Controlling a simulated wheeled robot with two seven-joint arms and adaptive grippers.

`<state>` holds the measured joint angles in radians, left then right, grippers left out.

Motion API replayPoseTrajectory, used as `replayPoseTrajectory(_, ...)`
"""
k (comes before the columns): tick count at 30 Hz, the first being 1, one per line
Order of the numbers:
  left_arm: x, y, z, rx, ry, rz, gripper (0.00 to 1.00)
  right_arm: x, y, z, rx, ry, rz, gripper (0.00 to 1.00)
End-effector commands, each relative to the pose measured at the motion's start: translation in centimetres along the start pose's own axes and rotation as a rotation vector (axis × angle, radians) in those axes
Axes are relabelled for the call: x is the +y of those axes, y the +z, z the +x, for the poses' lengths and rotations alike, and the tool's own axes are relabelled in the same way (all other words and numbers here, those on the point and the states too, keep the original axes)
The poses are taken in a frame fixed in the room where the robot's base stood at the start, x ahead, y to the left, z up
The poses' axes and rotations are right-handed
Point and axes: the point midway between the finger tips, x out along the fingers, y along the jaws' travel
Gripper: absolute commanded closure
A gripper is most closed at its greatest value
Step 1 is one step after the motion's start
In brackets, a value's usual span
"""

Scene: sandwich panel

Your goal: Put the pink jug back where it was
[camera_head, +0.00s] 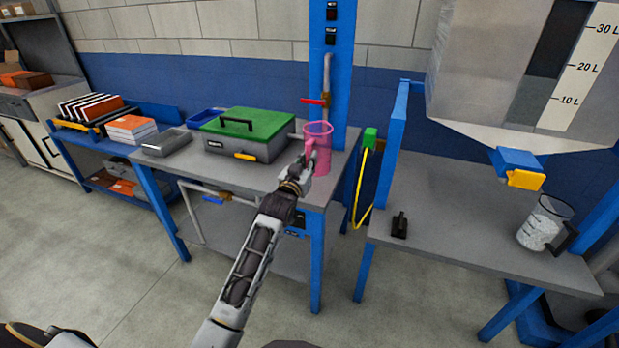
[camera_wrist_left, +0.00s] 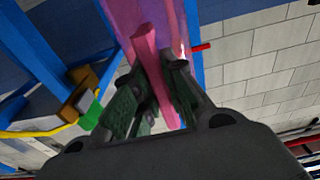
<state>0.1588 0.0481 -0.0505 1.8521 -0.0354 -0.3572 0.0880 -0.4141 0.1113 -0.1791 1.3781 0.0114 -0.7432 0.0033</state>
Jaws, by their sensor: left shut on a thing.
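The pink jug (camera_head: 320,152) is upright at the right end of the grey left bench (camera_head: 225,178), below a tap with a red handle (camera_head: 314,102). My left gripper (camera_head: 308,166) is at the jug's near left side. In the left wrist view, the fingers (camera_wrist_left: 155,100) are shut around the jug's pink handle (camera_wrist_left: 152,68), with the jug's body (camera_wrist_left: 172,30) just behind. I cannot tell whether the jug's base touches the bench. My right gripper is not in view.
A grey case with a green lid (camera_head: 245,135) stands left of the jug. A blue post (camera_head: 335,70) rises behind it. A yellow hose (camera_head: 361,185) hangs beside the bench. The right bench (camera_head: 470,225) holds a clear jug (camera_head: 543,224) and a small black object (camera_head: 399,226).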

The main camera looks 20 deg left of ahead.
Motion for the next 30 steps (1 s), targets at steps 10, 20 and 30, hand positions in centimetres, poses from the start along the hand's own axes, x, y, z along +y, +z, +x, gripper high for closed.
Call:
replayPoseTrajectory(10,0.0,1.9,-0.2,0.001,0.000,0.000,1.00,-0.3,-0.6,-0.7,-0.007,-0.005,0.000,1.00)
replayPoseTrajectory(20,0.0,2.6,-0.2,0.000,0.000,0.000,1.00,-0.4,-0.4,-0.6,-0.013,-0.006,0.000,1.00)
replayPoseTrajectory(30,0.0,5.6,-0.5,0.000,0.000,0.000,1.00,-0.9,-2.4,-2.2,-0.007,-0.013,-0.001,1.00)
